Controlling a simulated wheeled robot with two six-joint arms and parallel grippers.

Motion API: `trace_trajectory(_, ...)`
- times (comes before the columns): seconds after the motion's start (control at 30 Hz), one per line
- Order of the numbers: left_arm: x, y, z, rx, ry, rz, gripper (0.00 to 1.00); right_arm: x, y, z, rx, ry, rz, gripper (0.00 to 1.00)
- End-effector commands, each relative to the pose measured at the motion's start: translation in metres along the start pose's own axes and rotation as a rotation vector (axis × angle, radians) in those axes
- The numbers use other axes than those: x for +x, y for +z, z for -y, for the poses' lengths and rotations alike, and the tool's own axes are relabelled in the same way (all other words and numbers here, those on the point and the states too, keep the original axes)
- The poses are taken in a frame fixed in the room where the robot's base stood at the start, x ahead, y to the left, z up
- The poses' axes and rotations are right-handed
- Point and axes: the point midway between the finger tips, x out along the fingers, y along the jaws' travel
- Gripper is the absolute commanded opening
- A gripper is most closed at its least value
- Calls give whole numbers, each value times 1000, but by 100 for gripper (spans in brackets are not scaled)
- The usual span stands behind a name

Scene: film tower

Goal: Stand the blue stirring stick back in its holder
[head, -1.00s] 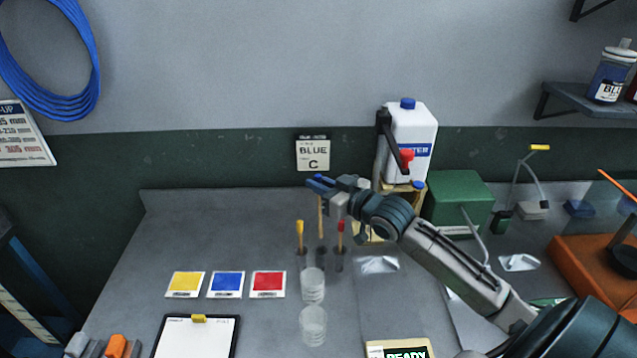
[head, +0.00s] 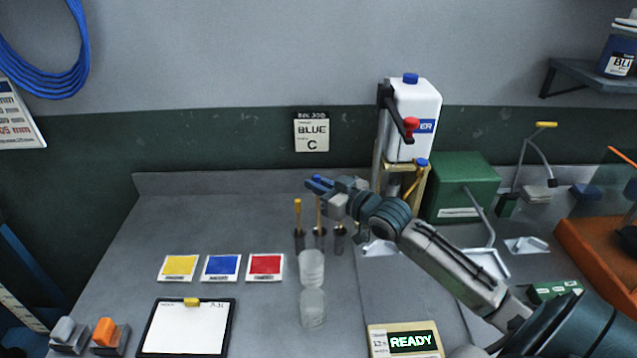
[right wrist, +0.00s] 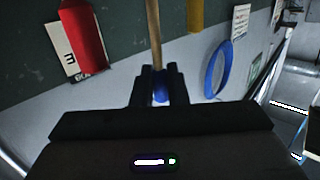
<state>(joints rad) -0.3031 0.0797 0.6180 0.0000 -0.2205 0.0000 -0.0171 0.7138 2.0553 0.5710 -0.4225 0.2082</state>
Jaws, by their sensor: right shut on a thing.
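My right gripper (head: 322,186) is shut on the blue stirring stick (head: 319,212) near its blue top, and holds it upright. In the right wrist view the blue end (right wrist: 160,90) sits between the fingers and the wooden shaft (right wrist: 154,35) runs away from them. The shaft's lower end is over or in the middle dark holder cup (head: 319,239); I cannot tell how deep. The yellow stick (head: 298,212) stands in the left cup. The red stick is mostly hidden by my gripper in the head view; its red end (right wrist: 82,35) shows in the wrist view. My left gripper is out of view.
Two clear cups (head: 312,267) stand in front of the holder. Yellow, blue and red cards (head: 221,267) and a clipboard (head: 186,328) lie to the left. A white jug (head: 413,120) on a stand and a green box (head: 462,185) are at right.

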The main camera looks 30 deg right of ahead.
Motion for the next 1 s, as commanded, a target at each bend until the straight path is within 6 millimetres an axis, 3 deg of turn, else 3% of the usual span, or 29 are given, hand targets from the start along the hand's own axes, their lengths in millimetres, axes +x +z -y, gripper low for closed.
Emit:
trace_trajectory(0.43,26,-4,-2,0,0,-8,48,2,34,-1,1,0,0,0)
trace_trajectory(0.9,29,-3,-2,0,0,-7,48,3,38,-1,0,-1,0,0)
trace_trajectory(0.93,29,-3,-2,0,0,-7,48,3,38,-1,0,-1,0,19)
trace_trajectory(1.0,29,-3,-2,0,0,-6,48,3,38,-1,0,-1,0,33)
